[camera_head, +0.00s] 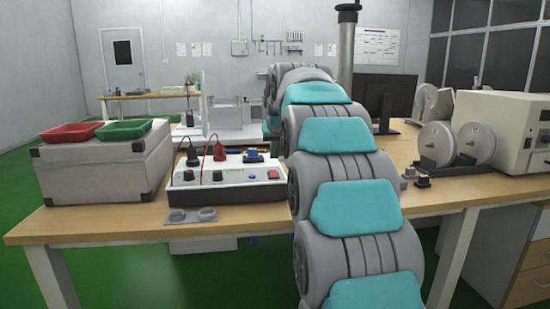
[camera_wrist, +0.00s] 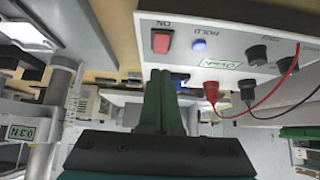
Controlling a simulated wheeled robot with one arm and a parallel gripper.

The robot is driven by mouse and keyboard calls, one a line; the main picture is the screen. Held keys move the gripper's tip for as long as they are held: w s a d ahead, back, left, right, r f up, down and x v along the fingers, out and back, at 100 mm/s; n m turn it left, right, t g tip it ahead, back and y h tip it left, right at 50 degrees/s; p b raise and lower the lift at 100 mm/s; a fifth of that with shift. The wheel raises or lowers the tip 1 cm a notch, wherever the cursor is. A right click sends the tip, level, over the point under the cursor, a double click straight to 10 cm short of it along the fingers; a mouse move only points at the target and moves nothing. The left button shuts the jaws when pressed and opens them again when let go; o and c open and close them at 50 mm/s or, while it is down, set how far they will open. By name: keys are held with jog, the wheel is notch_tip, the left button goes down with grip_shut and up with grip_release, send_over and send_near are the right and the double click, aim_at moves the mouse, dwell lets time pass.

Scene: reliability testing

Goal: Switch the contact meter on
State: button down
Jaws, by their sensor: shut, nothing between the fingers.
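The contact meter (camera_head: 232,187) is a white box with a sloped panel on the wooden table, left of my arm. In the wrist view its panel (camera_wrist: 228,30) appears upside down at the top right. It has a red switch (camera_wrist: 160,41) marked ON, a blue button (camera_wrist: 200,44) marked HOLD, and red and black plugs with leads. The red switch also shows in the head view (camera_head: 273,174). My gripper (camera_wrist: 161,74) is shut and empty, its fingertips just below the red switch in the picture. I cannot tell the gap between them. My arm hides the gripper in the head view.
A grey case (camera_head: 105,170) with a red tray (camera_head: 70,133) and a green tray (camera_head: 124,129) stands left of the meter. A flat grey piece (camera_head: 190,216) lies before it. A beige machine with reels (camera_head: 505,125) stands on the right.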

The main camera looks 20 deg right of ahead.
jog(key=s+f+b+v, duration=0.1)
jog(key=v, duration=0.9)
jog(key=shift+s+a+f+b, duration=0.2)
jog(key=shift+s+b, duration=0.1)
jog(key=s+a+f+n+g, duration=0.1)
jog(key=s+a+f+g, duration=0.2)
jog(key=s+f, duration=0.8)
jog(key=s+a+f+n+g+y, duration=0.1)
jog(key=s+a+f+g, duration=0.2)
jog(key=s+a+f, duration=0.5)
jog(key=s+a+f+n+g+y, duration=0.1)
jog(key=s+a+f+g, duration=0.2)
jog(key=s+f, duration=1.2)
jog(key=s+a, duration=0.3)
jog(key=s, duration=0.4)
jog(key=shift+f+g, duration=0.3)
jog(key=shift+f, duration=0.05)
jog(key=c, duration=1.5)
grip_release()
jog(key=shift+w, duration=0.1)
